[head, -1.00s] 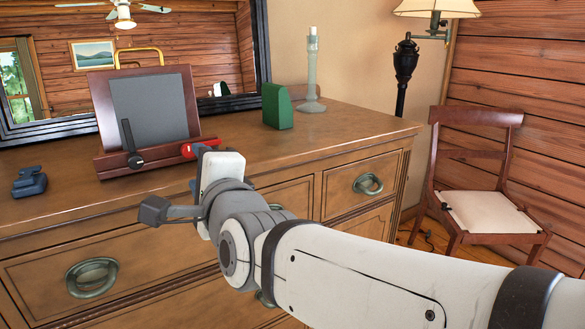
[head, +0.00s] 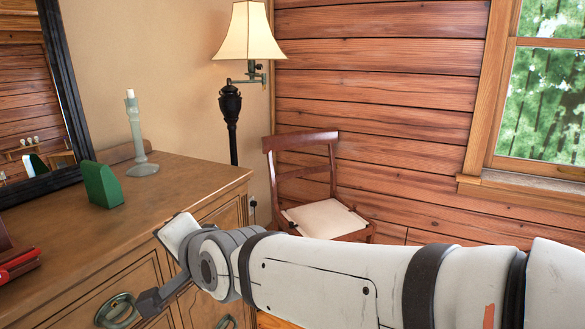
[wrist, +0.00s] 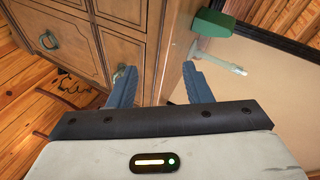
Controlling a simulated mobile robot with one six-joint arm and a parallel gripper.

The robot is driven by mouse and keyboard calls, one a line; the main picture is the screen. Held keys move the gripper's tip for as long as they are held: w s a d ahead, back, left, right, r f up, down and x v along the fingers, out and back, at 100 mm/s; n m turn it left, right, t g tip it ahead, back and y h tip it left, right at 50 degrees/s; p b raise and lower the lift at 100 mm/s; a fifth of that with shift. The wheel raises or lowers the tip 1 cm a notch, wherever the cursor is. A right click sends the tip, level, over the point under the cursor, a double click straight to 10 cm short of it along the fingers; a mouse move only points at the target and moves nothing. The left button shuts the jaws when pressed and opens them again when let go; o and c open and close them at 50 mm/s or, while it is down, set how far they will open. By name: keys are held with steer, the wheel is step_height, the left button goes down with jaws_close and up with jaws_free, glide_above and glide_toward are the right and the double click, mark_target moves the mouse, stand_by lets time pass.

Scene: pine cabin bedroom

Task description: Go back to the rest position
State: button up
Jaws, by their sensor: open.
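My gripper (wrist: 160,78) is open in the wrist view. Its two blue-grey fingers stand apart with nothing between them. Beyond them are the dresser's drawer fronts and the edge of its top. In the head view my arm reaches in from the right, and its wrist is in front of the dresser (head: 215,175); the fingers are hidden there.
A green block-like object (head: 102,186) and a pale candlestick (head: 138,135) stand on the dresser top. A red item (head: 18,262) shows at the left edge. A floor lamp (head: 248,32) and wooden chair (head: 325,218) stand beyond.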

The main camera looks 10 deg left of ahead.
steer(key=w+d+r+n+h+p, duration=0.1)
steer(key=d+h+p, duration=0.15)
steer(key=d, duration=0.45)
steer(key=w+d+r+g+h+p, duration=0.1)
steer(key=d+h+p, duration=0.1)
steer(key=d+p, duration=0.35)
steer(key=w+d+r+n+h+p, duration=0.1)
steer(key=w+d+h+p, duration=0.1)
steer(key=d, duration=0.7)
steer(key=s+d+r+g+h+p, duration=0.1)
steer(key=s+d+g+h+p, duration=0.1)
steer(key=s+d+p, duration=0.3)
steer(key=s+d+r+n+g+h+p, duration=0.1)
steer(key=s+d+p, duration=0.4)
steer(key=d, duration=0.8)
steer(key=shift+s+d+n+g+h, duration=0.3)
steer(key=shift+s+g+h, duration=0.15)
steer(key=shift+g, duration=0.35)
steer(key=shift+r, duration=0.1)
steer(key=shift+c, duration=0.9)
steer(key=shift+a, duration=0.1)
